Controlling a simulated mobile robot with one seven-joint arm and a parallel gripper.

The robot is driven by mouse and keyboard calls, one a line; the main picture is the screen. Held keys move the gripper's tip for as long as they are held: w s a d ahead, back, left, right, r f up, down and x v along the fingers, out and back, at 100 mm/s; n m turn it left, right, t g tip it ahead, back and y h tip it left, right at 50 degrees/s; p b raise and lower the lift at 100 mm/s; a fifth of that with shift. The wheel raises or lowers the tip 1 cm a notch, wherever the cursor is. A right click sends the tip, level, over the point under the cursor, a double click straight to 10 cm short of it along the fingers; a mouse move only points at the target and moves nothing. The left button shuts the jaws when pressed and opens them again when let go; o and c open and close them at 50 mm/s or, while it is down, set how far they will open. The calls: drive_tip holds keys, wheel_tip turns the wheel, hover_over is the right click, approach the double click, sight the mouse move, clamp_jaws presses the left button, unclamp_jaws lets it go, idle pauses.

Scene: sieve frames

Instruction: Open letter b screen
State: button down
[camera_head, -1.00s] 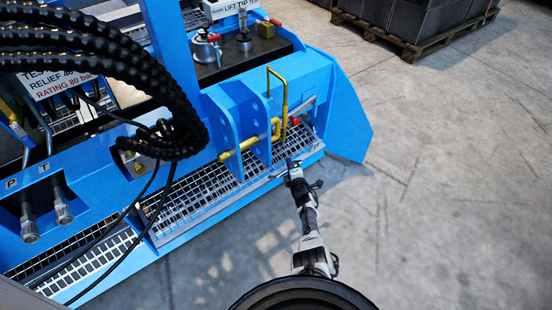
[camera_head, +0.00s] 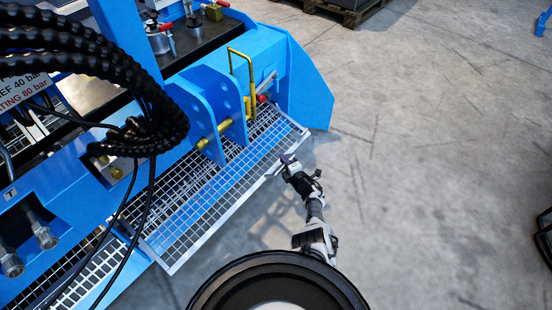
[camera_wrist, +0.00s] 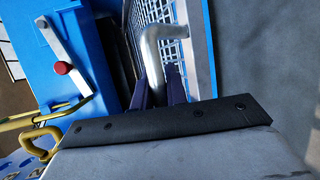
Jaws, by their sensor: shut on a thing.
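The mesh screen (camera_head: 205,195) is a metal grid panel in a pale frame on the side of the blue machine. It stands swung out from the machine, its outer edge over the floor. I cannot read a letter b on it. My gripper (camera_head: 285,162) is at the screen's outer edge near its far right end. In the wrist view, the dark fingers of my gripper (camera_wrist: 160,90) are shut on a bent silver handle (camera_wrist: 153,50), with the mesh screen (camera_wrist: 163,11) just beyond. The contact is partly hidden by the gripper body.
A yellow bent rod (camera_head: 251,78) and blue brackets (camera_head: 212,110) stand above the screen. Black hoses (camera_head: 95,75) hang at the left. The concrete floor (camera_head: 420,130) to the right is mostly clear. A dark frame (camera_head: 544,238) stands at the far right edge.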

drive_tip(key=shift+s+d, duration=0.1)
drive_tip(key=shift+d, duration=0.1)
drive_tip(key=c, duration=1.4)
unclamp_jaws()
drive_tip(key=shift+s, duration=0.1)
